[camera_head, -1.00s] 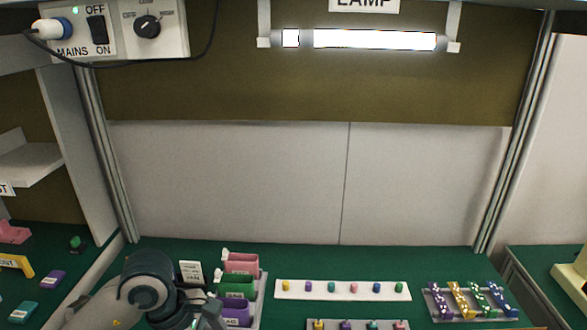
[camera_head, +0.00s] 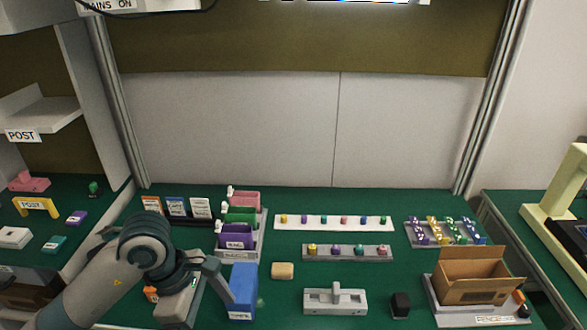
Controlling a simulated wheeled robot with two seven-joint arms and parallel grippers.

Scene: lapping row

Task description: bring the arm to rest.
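My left arm comes in from the lower left, and its gripper (camera_head: 213,305) hangs low over the green bench at the lower left of centre. Its two grey fingers look spread apart with bench showing between them, and I see nothing held. The right finger is close beside a blue labelled box (camera_head: 242,288); I cannot tell whether they touch. A grey block (camera_head: 178,305) lies just left of the fingers, partly covered by the arm. My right arm and gripper are not in view.
A rack of pink, green and purple bins (camera_head: 237,236) stands behind the gripper. Strips of coloured pegs (camera_head: 333,223) lie at the back. A tan block (camera_head: 283,271), a grey fixture (camera_head: 335,300), a black block (camera_head: 400,304) and an open cardboard box (camera_head: 470,292) stand to the right.

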